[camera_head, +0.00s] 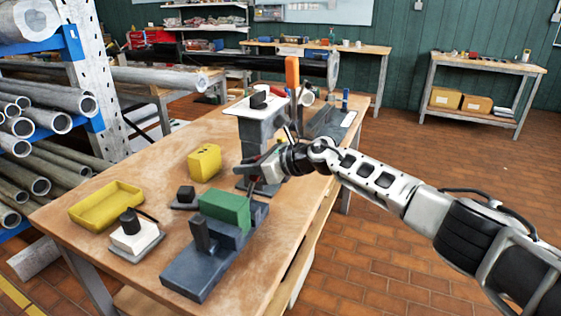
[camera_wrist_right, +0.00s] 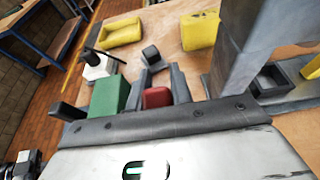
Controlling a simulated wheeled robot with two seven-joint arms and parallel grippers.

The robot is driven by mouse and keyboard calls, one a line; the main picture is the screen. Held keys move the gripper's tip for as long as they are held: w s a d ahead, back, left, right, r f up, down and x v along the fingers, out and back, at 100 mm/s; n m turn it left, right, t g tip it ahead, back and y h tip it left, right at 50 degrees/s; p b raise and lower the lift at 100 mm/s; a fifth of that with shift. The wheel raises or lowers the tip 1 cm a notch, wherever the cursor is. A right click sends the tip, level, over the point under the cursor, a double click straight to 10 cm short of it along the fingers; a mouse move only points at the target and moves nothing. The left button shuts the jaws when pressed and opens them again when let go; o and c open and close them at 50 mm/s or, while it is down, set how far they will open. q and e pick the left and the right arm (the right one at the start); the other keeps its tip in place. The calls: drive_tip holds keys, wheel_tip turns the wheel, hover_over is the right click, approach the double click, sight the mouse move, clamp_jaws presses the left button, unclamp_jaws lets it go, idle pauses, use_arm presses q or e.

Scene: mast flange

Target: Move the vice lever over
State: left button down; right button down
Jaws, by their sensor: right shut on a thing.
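The dark blue-grey vice (camera_head: 190,276) stands at the near edge of the wooden table, with a green block (camera_head: 225,208) at its jaws. The green block also shows in the right wrist view (camera_wrist_right: 108,97). My right gripper (camera_head: 243,169) is just behind the vice, above the table. In the right wrist view its two dark fingers (camera_wrist_right: 161,84) stand on either side of a red piece (camera_wrist_right: 157,98), which looks like the grip of the vice lever. The gripper is shut on it. The rest of the lever is mostly hidden by the gripper. My left gripper is not in view.
A grey column (camera_head: 256,127) with a pale top stands close beyond my right gripper. A yellow block (camera_head: 204,161), a small dark block (camera_head: 186,195), a yellow tray (camera_head: 105,206) and a white box with a black knob (camera_head: 134,238) lie to the left. Pipe racks stand further left.

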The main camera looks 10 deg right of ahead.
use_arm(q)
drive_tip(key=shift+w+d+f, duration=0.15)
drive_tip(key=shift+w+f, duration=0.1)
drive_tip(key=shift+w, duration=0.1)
use_arm(e)
drive_tip(key=w+a+g+h, duration=0.1)
drive_tip(key=a+h, duration=0.1)
drive_tip(key=a, duration=0.1)
drive_tip(key=shift+w+g+h, duration=0.4)
drive_tip(key=c, duration=1.3)
unclamp_jaws()
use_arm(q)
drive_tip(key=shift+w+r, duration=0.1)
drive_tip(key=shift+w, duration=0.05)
use_arm(e)
drive_tip(key=shift+o, duration=0.3)
drive_tip(key=shift+f, duration=0.1)
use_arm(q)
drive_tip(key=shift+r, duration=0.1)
